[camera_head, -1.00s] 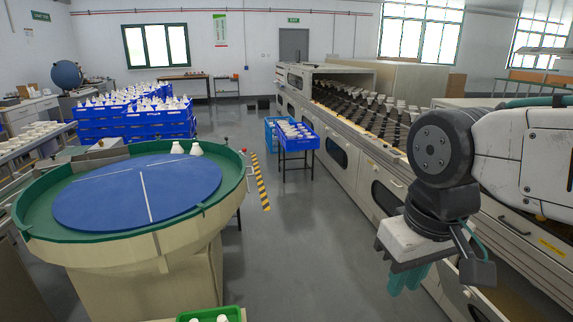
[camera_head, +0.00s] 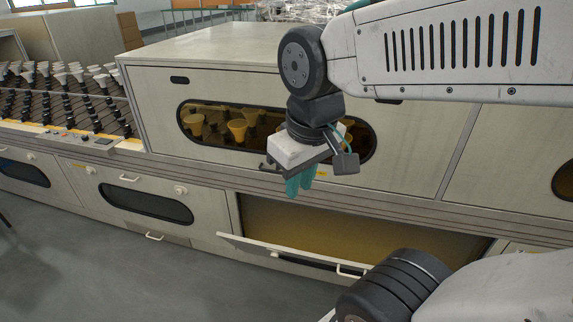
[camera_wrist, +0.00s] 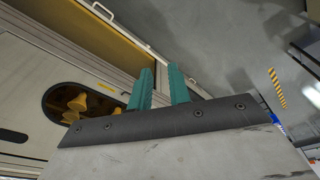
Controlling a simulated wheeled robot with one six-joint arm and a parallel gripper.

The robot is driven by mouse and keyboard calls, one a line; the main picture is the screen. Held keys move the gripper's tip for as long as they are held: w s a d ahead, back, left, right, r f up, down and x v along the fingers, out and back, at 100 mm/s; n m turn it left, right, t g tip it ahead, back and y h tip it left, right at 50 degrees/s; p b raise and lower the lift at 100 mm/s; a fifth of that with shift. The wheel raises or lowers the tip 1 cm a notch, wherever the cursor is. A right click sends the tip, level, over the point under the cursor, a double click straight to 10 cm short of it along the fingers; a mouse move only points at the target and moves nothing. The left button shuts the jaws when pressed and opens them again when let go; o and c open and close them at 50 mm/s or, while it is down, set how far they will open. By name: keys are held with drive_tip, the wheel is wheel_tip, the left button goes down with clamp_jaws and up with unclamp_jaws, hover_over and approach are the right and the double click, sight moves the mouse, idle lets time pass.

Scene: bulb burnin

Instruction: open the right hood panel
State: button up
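A beige hood panel (camera_head: 220,90) with an oval window stands closed at the centre of the head view. Amber light and yellow cup shapes show through the window. Another beige panel (camera_head: 515,150) lies right of a seam, with part of its window (camera_head: 564,182) at the picture edge. My gripper (camera_head: 299,187) hangs in front of the centre panel, over its window's right part. Its two teal fingers point down and hold nothing. In the wrist view, my gripper (camera_wrist: 160,75) shows a gap between the fingers. The windowed panel (camera_wrist: 20,80) is to their left.
Below the hood, a lower flap (camera_head: 290,254) hangs open, tilted outward, before an amber-lit opening (camera_head: 350,225). Closed lower panels (camera_head: 105,185) with handles are at left. Rows of bulb holders (camera_head: 70,90) lie on the open conveyor. Grey floor (camera_head: 90,270) is free at lower left.

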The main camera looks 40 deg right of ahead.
drive_tip(key=w+d+f+n+t+h, duration=0.1)
drive_tip(key=w+d+f+n+t, duration=0.25)
drive_tip(key=w, duration=0.65)
drive_tip(key=w+d+f+n+t, duration=0.1)
drive_tip(key=w+d+f+n, duration=0.1)
drive_tip(key=w+d+f, duration=0.6)
drive_tip(key=w+d+f+n+t+h, duration=0.1)
drive_tip(key=w+d+f+n+t, duration=0.15)
drive_tip(key=w, duration=1.05)
drive_tip(key=w+d+f+n+t, duration=0.2)
drive_tip(key=d+f+n+t, duration=0.15)
drive_tip(key=f, duration=0.55)
drive_tip(key=w+d+f+n+t, duration=0.1)
drive_tip(key=d+f+n+t, duration=0.25)
drive_tip(key=f, duration=0.55)
drive_tip(key=shift+m, duration=0.3)
drive_tip(key=w, duration=0.5)
drive_tip(key=w+d+f, duration=0.1)
drive_tip(key=w, duration=0.1)
drive_tip(key=shift+w+f, duration=0.1)
drive_tip(key=shift+w, duration=0.15)
